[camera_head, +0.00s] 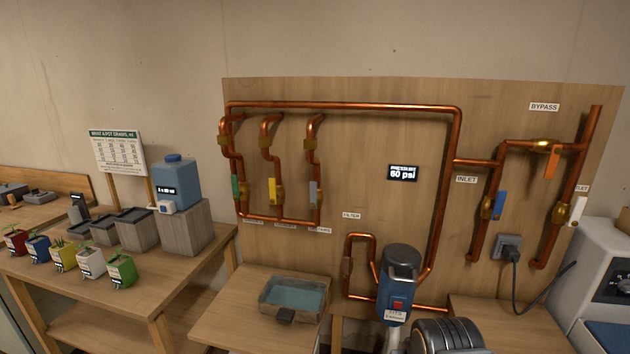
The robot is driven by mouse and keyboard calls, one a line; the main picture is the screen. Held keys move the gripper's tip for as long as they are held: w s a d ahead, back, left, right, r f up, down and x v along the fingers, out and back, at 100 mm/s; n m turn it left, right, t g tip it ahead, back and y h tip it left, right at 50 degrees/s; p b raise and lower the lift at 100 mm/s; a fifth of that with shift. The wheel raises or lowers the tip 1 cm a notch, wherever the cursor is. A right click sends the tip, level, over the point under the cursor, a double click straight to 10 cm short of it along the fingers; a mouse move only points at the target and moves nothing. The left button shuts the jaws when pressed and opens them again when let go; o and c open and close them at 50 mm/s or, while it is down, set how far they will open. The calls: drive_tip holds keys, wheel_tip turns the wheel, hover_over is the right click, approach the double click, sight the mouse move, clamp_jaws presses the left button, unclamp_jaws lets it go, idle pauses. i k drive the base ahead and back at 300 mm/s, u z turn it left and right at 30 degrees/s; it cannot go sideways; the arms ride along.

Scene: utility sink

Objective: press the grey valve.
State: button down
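The grey valve handle (314,193) is a small grey-blue lever on the third vertical copper pipe of the left group on the wooden board. It hangs straight down along its pipe, with a brass body behind it. To its left are a yellow handle (272,191) and a green handle (236,188) on similar pipes, also pointing down. Small labels under these pipes are too small to read. I cannot make out my gripper anywhere in the head view.
A metal basin of water (320,303) stands below the grey valve. A blue canister with a dark cap (401,259) and a dark ribbed object (446,337) are to its right. Blue (498,205), orange (551,161) and white (573,211) handles are on the right pipes. A gauge (402,173) reads 50 psi.

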sight(313, 185)
drive_tip(key=k, duration=0.65)
drive_tip(key=u, duration=0.9)
drive_tip(key=i, duration=1.2)
drive_tip(key=u, duration=0.1)
